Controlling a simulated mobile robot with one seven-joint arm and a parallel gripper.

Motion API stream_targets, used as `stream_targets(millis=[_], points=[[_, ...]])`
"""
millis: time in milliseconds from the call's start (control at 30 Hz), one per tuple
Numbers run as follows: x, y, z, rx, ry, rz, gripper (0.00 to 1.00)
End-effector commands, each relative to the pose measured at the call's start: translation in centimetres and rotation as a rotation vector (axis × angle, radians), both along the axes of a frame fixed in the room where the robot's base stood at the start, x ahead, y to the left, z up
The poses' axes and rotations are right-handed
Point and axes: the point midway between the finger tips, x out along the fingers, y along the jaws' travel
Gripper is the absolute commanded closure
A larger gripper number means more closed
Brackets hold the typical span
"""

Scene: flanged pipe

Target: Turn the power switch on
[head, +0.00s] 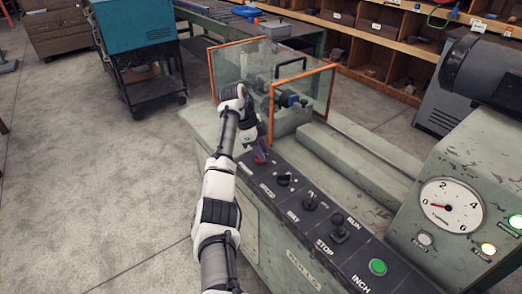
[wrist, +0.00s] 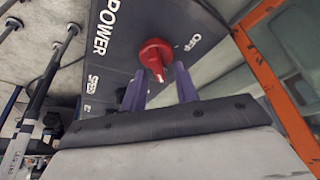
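The power switch is a red rotary knob (wrist: 155,52) on a dark panel lettered POWER, with OFF printed to its upper right in the wrist view. A white mark on its handle points toward my gripper. The knob also shows small in the head view (head: 261,160), at the far end of the control panel (head: 318,212). My gripper (wrist: 159,70) has its two purple fingers apart, one on each side of the knob's near part. I cannot tell whether either finger touches it. In the head view my gripper (head: 262,148) is directly over the knob.
An orange-framed clear guard (head: 302,92) stands just behind the knob and runs close by in the wrist view (wrist: 275,80). Other black knobs (head: 310,201) and a green button (head: 377,267) line the panel. Open floor lies to the left.

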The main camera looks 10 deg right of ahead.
Motion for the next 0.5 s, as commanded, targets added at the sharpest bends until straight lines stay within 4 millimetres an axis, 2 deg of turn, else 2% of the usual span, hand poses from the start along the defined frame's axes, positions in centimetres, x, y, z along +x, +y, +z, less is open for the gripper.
stream_targets(millis=[333,500], points=[[0.0,0.2,0.1,0.001,0.003,0.002,0.67],[0.4,0.9,1.9,0.001,0.0,0.003,0.67]])
